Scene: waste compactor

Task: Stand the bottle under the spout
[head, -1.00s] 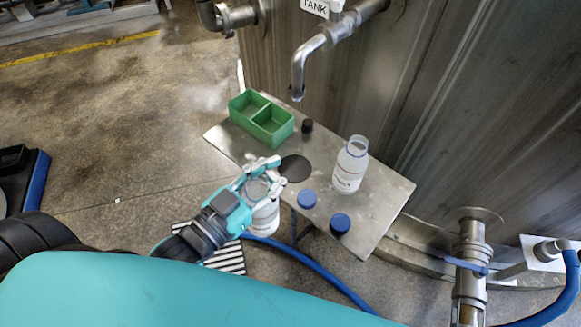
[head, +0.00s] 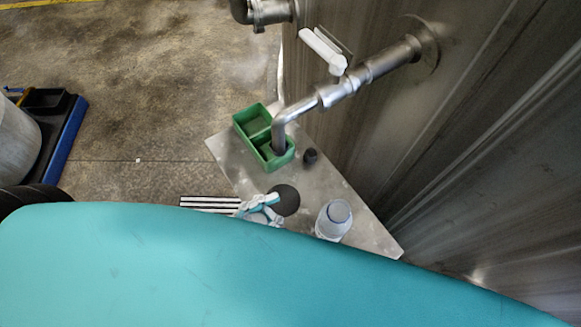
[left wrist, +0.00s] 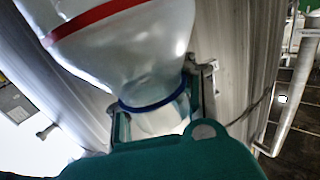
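The steel spout (head: 279,135) bends down from the tank wall; in the head view its end overlaps the green tray. A black round disc (head: 287,200) lies on the steel table under the spout's side. My left gripper (head: 262,206) is beside the disc's left edge, partly hidden by my teal body. In the left wrist view its fingers (left wrist: 158,112) close around the neck of a pale bottle (left wrist: 140,50) with a red band and a blue ring. The head view does not clearly show this held bottle. My right gripper is not in view.
A green two-compartment tray (head: 240,122) sits at the table's (head: 228,160) back left. A small dark cap (head: 310,156) lies beside it. A valve with a white handle (head: 322,48) is above on the pipe. My body hides the table's front.

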